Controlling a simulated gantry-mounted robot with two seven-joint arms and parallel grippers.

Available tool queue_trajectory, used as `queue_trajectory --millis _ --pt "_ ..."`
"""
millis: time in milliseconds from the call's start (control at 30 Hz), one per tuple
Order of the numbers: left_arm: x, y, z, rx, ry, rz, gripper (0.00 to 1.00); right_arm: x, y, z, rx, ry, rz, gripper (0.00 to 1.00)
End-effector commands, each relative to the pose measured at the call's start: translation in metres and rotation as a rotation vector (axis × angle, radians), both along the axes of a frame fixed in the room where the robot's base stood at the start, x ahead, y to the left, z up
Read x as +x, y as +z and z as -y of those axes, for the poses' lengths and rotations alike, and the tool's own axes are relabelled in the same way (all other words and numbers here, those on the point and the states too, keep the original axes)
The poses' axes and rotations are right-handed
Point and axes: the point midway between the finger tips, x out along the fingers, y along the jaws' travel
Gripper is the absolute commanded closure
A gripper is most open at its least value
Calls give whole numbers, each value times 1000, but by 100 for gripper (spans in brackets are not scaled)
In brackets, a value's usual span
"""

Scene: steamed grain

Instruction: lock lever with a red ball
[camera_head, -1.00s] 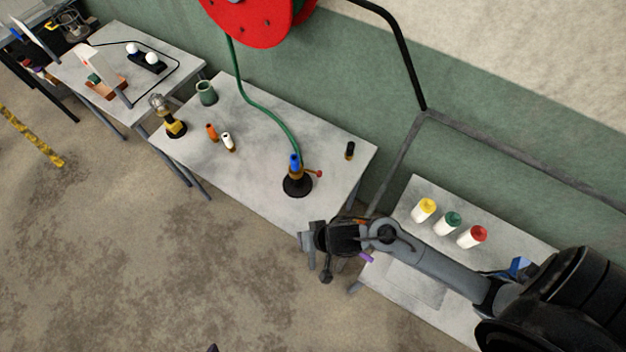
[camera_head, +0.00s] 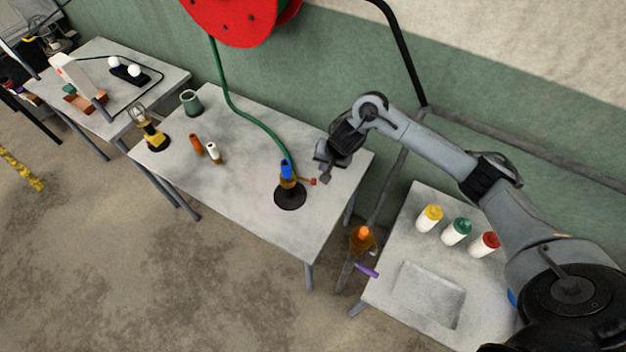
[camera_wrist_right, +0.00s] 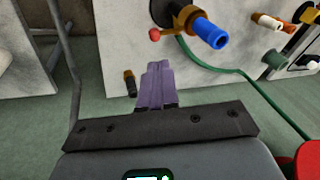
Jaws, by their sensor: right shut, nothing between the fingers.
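The lever with a red ball (camera_head: 313,182) sticks out sideways from the brass-coloured body of a device with a blue top (camera_head: 287,170) and a round black base (camera_head: 290,196) on the middle table. In the right wrist view the red ball (camera_wrist_right: 154,34) is ahead of the fingers, near the top edge, beside the blue-ended device (camera_wrist_right: 208,33). My right gripper (camera_head: 324,177) is just right of the red ball in the head view. Its purple fingers (camera_wrist_right: 156,70) are shut and empty, with a visible gap to the ball in the wrist view. My left gripper is not in view.
A green hose (camera_head: 238,112) runs from the red reel (camera_head: 235,18) to the device. Orange (camera_head: 196,144) and white (camera_head: 214,152) bottles are farther left. The table's front is clear.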

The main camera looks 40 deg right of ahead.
Motion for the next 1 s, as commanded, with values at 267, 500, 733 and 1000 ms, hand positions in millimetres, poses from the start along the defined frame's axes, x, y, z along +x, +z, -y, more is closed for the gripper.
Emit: queue_trajectory --millis 267,500,733,1000 --pt "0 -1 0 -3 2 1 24 2 2 4 -2 -6 1 100" --pt "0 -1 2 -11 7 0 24 3 -1 3 -2 -6 2 100" --pt "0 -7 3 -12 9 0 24 10 -24 1 -1 -7 -1 100" --pt "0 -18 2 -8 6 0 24 27 -70 0 -1 -7 0 100"
